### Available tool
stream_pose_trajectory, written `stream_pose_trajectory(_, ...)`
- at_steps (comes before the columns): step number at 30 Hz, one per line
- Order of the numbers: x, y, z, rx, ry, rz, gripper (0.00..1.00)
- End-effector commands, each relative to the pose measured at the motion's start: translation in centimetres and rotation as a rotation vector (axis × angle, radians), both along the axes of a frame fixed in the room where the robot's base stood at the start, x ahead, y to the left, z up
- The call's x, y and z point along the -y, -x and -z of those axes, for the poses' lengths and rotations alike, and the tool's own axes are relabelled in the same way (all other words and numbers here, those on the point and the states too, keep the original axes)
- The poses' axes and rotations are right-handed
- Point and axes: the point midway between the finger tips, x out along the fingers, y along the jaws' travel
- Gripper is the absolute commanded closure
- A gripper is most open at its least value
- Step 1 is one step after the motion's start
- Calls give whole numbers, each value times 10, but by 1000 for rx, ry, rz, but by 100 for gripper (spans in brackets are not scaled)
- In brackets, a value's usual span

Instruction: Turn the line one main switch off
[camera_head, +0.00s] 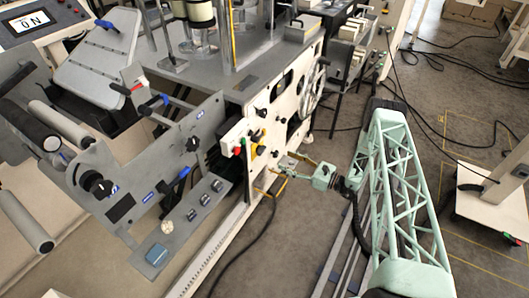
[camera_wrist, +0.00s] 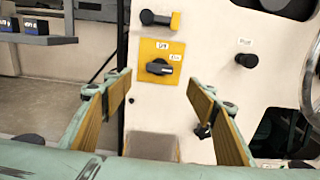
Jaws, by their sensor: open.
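A black rotary switch (camera_wrist: 159,68) sits on a yellow plate (camera_wrist: 150,49) on the cream machine panel in the wrist view. Its grip lies roughly crosswise; two small labels sit above it, too small to read with certainty. Which label the switch points at I cannot tell. My gripper (camera_wrist: 160,92) is open and empty, one finger to each side below the switch, apart from it. In the head view my gripper (camera_head: 285,176) is in front of the panel's lower part. The yellow plate (camera_head: 256,137) is small there.
A black knob (camera_wrist: 247,60) sits right of the plate, and a black lever (camera_wrist: 156,18) above it. A handwheel (camera_head: 312,88) stands out on the panel's right. A grey control bracket (camera_head: 165,190) with switches juts out left. A display (camera_head: 28,22) is at top left.

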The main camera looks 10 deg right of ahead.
Motion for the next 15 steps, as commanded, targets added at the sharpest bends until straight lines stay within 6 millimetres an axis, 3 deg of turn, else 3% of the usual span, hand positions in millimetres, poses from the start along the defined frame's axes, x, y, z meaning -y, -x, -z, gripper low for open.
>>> stream_pose_trajectory(15, -25, -23, 0, 1, 1, -2, 48)
